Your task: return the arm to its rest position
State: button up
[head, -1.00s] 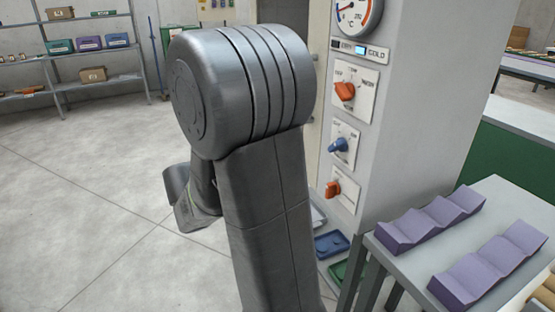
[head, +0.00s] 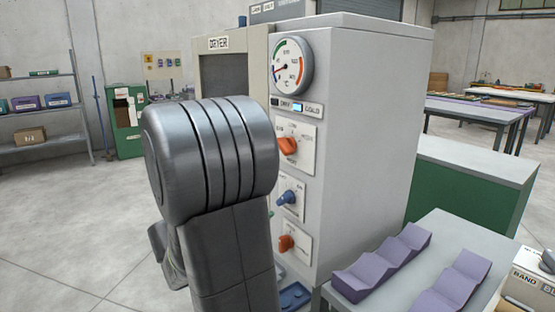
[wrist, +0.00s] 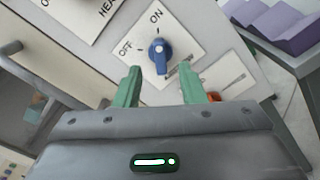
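My gripper shows in the wrist view (wrist: 160,88) with its two green fingers apart and nothing between them. The blue knob (wrist: 158,55) on the dryer's panel lies beyond the fingertips, near an ON and OFF label; whether they touch cannot be told, but the fingers do not close on it. In the head view my grey arm stands in front of the dryer (head: 370,120), and my gripper is hidden behind it. The blue knob (head: 288,198) sits between two orange knobs, the upper one (head: 288,146) and the lower one (head: 286,243).
A small table (head: 425,250) with purple wavy blocks (head: 385,262) stands at the lower right, close to the dryer. A green-sided counter (head: 470,185) is behind it. Shelves (head: 40,110) and a green cabinet (head: 127,120) stand at the back left. The floor at left is clear.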

aim_at(281, 199)
jog(key=shift+x, duration=2.7)
